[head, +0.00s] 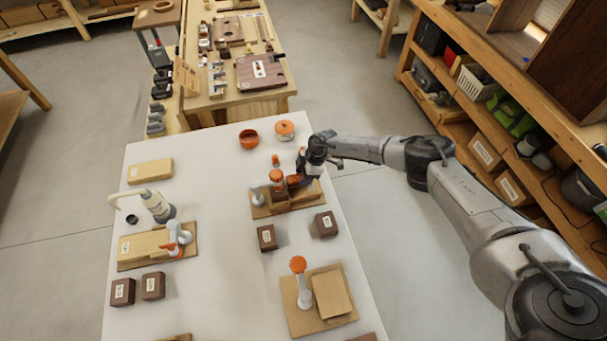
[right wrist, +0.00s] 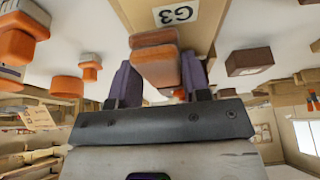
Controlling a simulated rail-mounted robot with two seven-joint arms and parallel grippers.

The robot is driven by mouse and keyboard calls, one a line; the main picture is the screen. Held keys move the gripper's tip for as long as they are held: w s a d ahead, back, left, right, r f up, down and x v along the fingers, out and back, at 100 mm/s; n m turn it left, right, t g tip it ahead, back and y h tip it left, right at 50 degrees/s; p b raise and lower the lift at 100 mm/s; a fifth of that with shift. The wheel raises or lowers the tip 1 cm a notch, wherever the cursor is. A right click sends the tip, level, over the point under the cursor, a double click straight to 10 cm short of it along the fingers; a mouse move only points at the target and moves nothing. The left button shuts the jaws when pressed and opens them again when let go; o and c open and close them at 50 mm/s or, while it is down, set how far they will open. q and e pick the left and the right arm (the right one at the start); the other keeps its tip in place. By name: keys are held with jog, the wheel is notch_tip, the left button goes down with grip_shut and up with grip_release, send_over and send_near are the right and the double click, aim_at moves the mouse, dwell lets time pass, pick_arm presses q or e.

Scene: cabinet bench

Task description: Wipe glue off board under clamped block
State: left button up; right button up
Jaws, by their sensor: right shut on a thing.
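A wooden board (head: 262,211) at the back right of the white table carries a block held by a clamp with an orange knob (head: 276,175). My right gripper (head: 299,180) is at this board's far right side. In the right wrist view its two purple-grey fingers (right wrist: 156,88) are shut on an orange-brown object (right wrist: 156,62). That object is close to a wooden surface marked G3 (right wrist: 200,35); I cannot tell whether they touch. No glue can be made out. My left gripper is not in view.
The table's middle is clear.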

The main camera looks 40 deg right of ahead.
jog(key=shift+f, duration=0.25)
jog(key=shift+f+b, duration=0.4)
dwell(0.4)
jog(key=shift+r, duration=0.1)
jog(key=shift+s+a+p, duration=0.15)
jog(key=shift+s+p, duration=0.1)
jog(key=shift+p, duration=0.4)
jog(key=shift+s+a+r+p, duration=0.2)
jog(key=shift+s+p, duration=0.3)
jog(key=shift+p, duration=0.45)
jog(key=shift+s+a+f, duration=0.15)
jog(key=shift+s+f, duration=0.05)
jog(key=shift+p, duration=0.35)
